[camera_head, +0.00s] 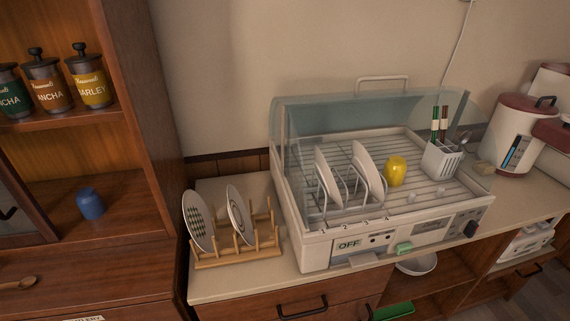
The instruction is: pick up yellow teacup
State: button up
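The yellow teacup (396,170) is inside the dish dryer (316,249). It rests on the slatted rack floor, just right of the upright white plates. Its bottom seems to face up, though it is small in view. The clear cover is raised at the back and the front of the dryer is open. My gripper is not in view.
White plates (366,171) stand in the wire holder left of the teacup. A white cutlery basket (441,160) with chopsticks is on its right. A wooden rack (237,257) with plates stands left of the dryer. A blue cup (90,204) is on the cabinet shelf.

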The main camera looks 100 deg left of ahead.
aim_at(394, 169)
jog(key=u, duration=2.95)
jog(key=i+l+u, duration=0.55)
jog(key=i, duration=0.05)
